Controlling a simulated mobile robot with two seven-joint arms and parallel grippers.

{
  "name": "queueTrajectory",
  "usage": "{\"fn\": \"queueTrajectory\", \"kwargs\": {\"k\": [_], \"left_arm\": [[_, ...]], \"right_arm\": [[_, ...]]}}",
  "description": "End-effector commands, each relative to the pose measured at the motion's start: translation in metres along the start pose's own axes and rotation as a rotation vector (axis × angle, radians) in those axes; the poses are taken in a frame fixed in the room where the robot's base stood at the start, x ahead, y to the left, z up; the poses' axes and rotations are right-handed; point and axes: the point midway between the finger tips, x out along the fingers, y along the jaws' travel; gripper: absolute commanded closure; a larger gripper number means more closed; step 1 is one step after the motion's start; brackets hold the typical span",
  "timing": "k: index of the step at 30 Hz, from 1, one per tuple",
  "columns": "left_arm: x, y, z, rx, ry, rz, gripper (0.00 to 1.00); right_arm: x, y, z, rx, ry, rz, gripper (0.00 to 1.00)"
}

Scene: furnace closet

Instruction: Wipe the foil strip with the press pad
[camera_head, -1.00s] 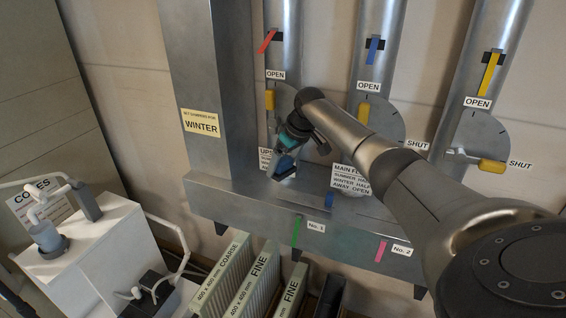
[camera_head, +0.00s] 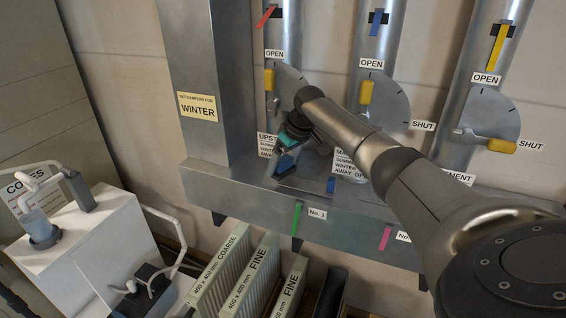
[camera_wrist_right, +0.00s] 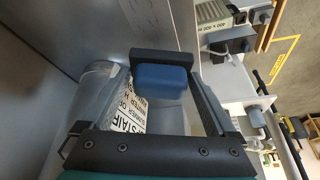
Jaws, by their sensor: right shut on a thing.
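My right gripper (camera_head: 287,160) reaches in from the right to the top of the grey metal duct box. It is shut on a small blue block, likely the press pad (camera_head: 285,164). In the right wrist view the blue pad (camera_wrist_right: 162,80) sits between the two fingers, against a dark bar. The pad is close over the duct's top, beside the upright duct; I cannot tell whether it touches. A thin grey patch on the duct's top just right of the pad may be the foil strip (camera_head: 305,185), but it is hard to make out. My left gripper is out of view.
Three pipes with yellow damper handles (camera_head: 366,92) rise behind my right arm. A blue tab (camera_head: 331,185) and a green tab (camera_head: 296,218) are on the duct box (camera_head: 350,212). Filters (camera_head: 222,272) stand below. A white pump unit (camera_head: 85,240) is at left.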

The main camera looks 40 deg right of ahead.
Motion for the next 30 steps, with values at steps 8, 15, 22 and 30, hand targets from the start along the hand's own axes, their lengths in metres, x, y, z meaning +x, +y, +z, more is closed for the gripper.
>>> {"fn": "queueTrajectory", "kwargs": {"k": [8, 15, 22, 30], "left_arm": [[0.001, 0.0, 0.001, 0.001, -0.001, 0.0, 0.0], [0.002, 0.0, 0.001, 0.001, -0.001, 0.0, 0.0], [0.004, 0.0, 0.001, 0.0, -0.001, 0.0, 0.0], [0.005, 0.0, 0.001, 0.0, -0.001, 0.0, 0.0]], "right_arm": [[0.002, 0.0, 0.0, 0.0, 0.001, 0.0, 0.78], [0.006, 0.0, 0.002, 0.0, 0.001, 0.0, 0.78], [0.01, 0.0, 0.004, 0.0, 0.001, 0.0, 0.78], [0.015, 0.0, 0.006, 0.0, 0.001, 0.0, 0.78]]}}
